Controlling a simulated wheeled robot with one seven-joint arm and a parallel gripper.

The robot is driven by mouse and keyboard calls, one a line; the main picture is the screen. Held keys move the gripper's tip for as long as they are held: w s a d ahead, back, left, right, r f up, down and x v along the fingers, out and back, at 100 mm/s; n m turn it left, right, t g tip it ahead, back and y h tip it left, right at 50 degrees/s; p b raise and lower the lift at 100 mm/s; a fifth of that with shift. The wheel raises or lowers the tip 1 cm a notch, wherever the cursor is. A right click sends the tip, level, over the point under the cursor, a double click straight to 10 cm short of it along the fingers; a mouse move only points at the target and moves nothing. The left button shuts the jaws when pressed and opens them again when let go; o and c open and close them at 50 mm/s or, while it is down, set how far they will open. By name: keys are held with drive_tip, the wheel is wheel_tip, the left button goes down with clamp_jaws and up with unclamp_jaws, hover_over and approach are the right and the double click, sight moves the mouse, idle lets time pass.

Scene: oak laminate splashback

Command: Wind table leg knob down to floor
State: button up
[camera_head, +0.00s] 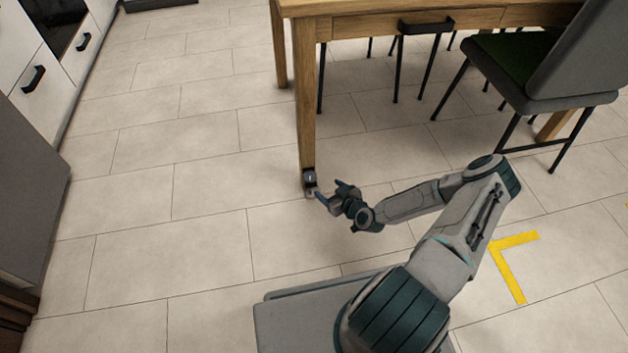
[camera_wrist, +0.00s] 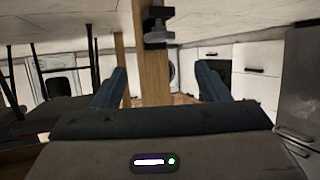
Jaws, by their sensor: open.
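The wooden table leg (camera_head: 306,110) stands on the tiled floor, with a small dark knob fitting (camera_head: 309,179) at its foot. In the wrist view the scene looks upside down, with the floor at the top; the dark knob (camera_wrist: 157,25) shows there against the leg (camera_wrist: 151,75), near the floor. My gripper (camera_head: 328,189) is low over the floor, just right of the leg's foot. Its two fingers (camera_wrist: 160,72) are spread and empty, with the leg showing between them. The knob lies above the fingertips in the wrist picture, apart from them.
The table (camera_head: 355,27) has a drawer with a black handle. A chair with a green seat (camera_head: 515,68) stands on the right, and dark chair legs are under the table. White cabinets (camera_head: 25,75) line the left. A yellow floor mark (camera_head: 507,267) is at right. Floor left of the leg is clear.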

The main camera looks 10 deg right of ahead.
sight(311, 176)
drive_tip(key=b+x, duration=0.3)
drive_tip(key=x, duration=0.7)
drive_tip(key=shift+w+a+f+b, duration=0.15)
drive_tip(key=shift+w+b, duration=0.1)
drive_tip(key=shift+b, duration=0.15)
drive_tip(key=c, duration=1)
